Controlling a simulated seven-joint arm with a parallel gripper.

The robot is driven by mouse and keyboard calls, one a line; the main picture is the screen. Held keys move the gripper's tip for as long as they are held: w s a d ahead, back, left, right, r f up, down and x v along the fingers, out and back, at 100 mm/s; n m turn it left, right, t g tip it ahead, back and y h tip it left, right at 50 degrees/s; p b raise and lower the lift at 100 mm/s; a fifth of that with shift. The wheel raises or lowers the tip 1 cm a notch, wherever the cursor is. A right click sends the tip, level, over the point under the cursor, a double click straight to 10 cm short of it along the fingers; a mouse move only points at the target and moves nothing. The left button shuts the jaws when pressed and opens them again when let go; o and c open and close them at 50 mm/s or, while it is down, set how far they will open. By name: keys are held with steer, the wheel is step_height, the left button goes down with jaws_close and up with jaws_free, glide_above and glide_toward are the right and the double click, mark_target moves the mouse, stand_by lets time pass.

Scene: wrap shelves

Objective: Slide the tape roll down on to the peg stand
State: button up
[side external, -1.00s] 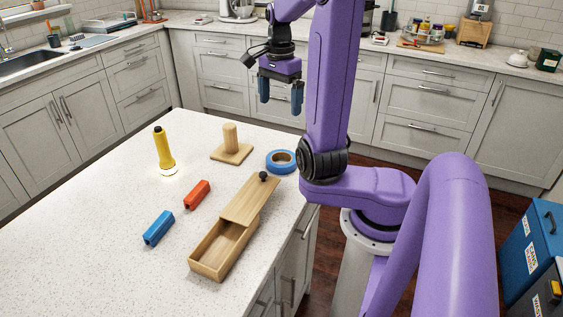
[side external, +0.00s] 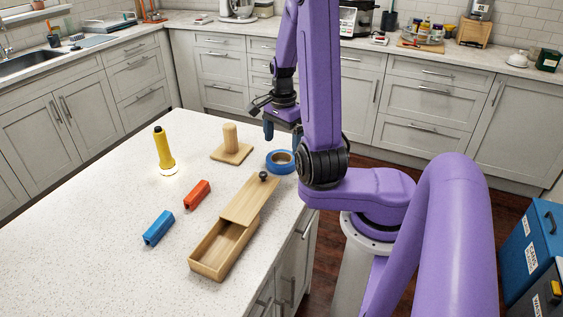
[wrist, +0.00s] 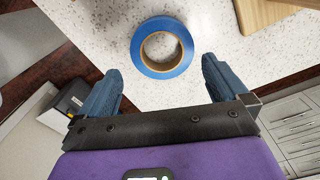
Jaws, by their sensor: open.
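The blue tape roll (side external: 281,160) lies flat on the white speckled worktop near its back right edge. In the wrist view the tape roll (wrist: 162,47) is ahead of the fingers and roughly centred between them. The wooden peg stand (side external: 231,145), a square base with an upright peg, stands bare just left of the roll. A corner of its base (wrist: 262,12) shows at the top right of the wrist view. My gripper (wrist: 158,80) is open and empty, apart from the roll.
A wooden box (side external: 223,250) with a partly slid lid (side external: 250,200) lies in front of the roll. A red block (side external: 197,194), a blue block (side external: 159,229) and a lit yellow flashlight (side external: 163,150) are farther left. The worktop's left front is clear.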

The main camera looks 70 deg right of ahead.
mark_target(282, 153)
steer(key=shift+w+f, duration=0.15)
steer(key=shift+f, duration=2.55)
steer(key=c, duration=0.8)
steer(key=shift+r, duration=0.15)
